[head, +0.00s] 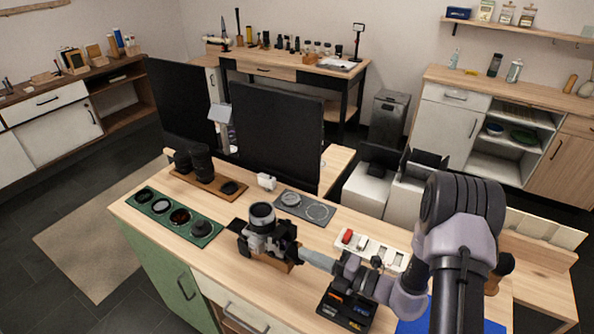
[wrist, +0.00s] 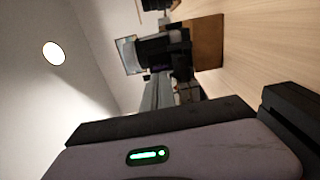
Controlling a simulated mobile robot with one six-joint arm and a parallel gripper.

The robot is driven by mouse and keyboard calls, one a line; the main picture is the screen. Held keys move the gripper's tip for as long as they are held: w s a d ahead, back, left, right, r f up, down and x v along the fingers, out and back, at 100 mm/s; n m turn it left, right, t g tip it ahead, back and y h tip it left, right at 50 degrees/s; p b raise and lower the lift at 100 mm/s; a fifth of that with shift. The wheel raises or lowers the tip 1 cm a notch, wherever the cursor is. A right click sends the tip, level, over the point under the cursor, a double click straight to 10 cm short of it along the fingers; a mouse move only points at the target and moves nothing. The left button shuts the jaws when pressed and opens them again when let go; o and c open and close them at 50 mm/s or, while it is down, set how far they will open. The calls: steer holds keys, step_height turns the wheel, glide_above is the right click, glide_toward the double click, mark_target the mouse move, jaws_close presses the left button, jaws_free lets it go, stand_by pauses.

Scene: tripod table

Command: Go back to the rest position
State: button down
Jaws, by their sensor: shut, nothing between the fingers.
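My gripper (head: 304,252) is at the end of my arm, which reaches in from the right over the wooden worktop. It is shut and empty, close to the right side of a camera with an upright lens (head: 262,218). The camera stands on a brown wooden block (head: 278,261). In the wrist view, my gripper's grey fingers (wrist: 159,90) point toward the dark camera (wrist: 158,50) and its block (wrist: 208,43). I cannot tell whether the fingertips touch the camera.
A white power strip (head: 378,250) and a black tray (head: 345,310) lie near my arm. A green lens tray (head: 150,218), a grey mat with circles (head: 303,207) and a wooden lens board (head: 210,183) are farther left and back. Monitors (head: 277,135) stand behind.

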steer(key=s+a+r+n+g+h, duration=0.25)
steer(key=s+r+n+g, duration=0.35)
steer(key=n, duration=0.5)
steer(key=s+a+r+n+g+h, duration=0.1)
steer(key=s+a+r+n+g, duration=0.3)
steer(key=s+r+n, duration=0.5)
steer(key=s+d+r+n+t+h, duration=0.2)
steer(key=s+d+n+t+h, duration=0.1)
steer(key=n, duration=0.6)
steer(key=s+d+r+n+t+h+b, duration=0.1)
steer(key=s+d+r+n+t+h, duration=0.2)
steer(key=n, duration=0.6)
steer(key=s+d+h, duration=0.2)
steer(key=d+h, duration=0.1)
steer(key=d, duration=0.1)
steer(key=shift+s+d+h, duration=0.1)
steer(key=shift+h, duration=0.15)
